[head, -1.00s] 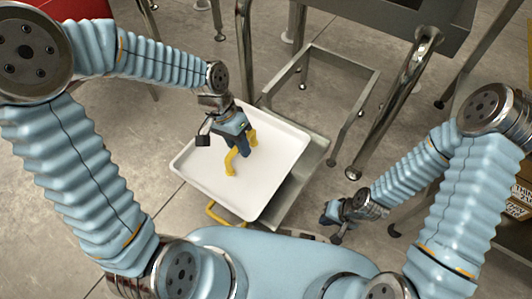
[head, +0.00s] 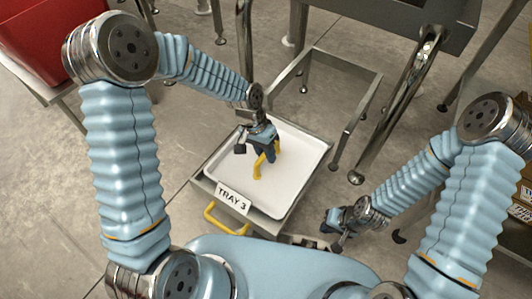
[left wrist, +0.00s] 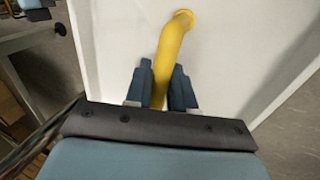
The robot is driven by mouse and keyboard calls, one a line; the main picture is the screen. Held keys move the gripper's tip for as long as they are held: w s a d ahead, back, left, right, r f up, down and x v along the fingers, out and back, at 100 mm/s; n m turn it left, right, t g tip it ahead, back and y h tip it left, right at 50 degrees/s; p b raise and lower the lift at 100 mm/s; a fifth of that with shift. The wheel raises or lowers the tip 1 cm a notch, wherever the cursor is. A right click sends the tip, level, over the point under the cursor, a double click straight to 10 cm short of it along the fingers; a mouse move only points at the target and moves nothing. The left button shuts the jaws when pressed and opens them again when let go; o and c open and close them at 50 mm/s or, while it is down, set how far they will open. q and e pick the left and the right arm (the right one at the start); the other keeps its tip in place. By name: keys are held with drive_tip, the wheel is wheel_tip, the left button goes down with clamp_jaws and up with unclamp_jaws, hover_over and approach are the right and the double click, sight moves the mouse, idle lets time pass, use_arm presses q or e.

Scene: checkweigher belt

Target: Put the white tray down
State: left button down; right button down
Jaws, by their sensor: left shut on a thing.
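The white tray (head: 298,185) lies level within the outline of a grey metal pan in the head view. Its yellow handle (head: 257,168) rises from its middle. My left gripper (head: 266,155) is shut on this handle from above. In the left wrist view, the two blue fingers sit on either side of the yellow handle (left wrist: 172,50), with the white surface beyond. Whether the tray's underside touches the pan's floor is hidden. My right gripper (head: 338,232) is empty, low at the right of the pan; its finger gap is unclear.
The pan (head: 199,182) carries a "TRAY 3" label (head: 233,198) and a yellow front handle (head: 223,220). A steel frame (head: 345,62) stands behind it. A red bin (head: 45,35) is at upper left, cartons (head: 522,195) at far right.

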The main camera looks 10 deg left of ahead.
use_arm(q)
drive_tip(key=c, duration=1.4)
unclamp_jaws()
drive_tip(key=shift+f, duration=0.15)
drive_tip(key=o, duration=0.4)
drive_tip(key=shift+o, duration=0.2)
drive_tip(key=shift+r, duration=0.35)
drive_tip(key=p+v, duration=0.2)
drive_tip(key=v, duration=0.9)
drive_tip(key=shift+r+p, duration=0.35)
drive_tip(key=shift+p, duration=0.05)
drive_tip(key=shift+a, duration=0.15)
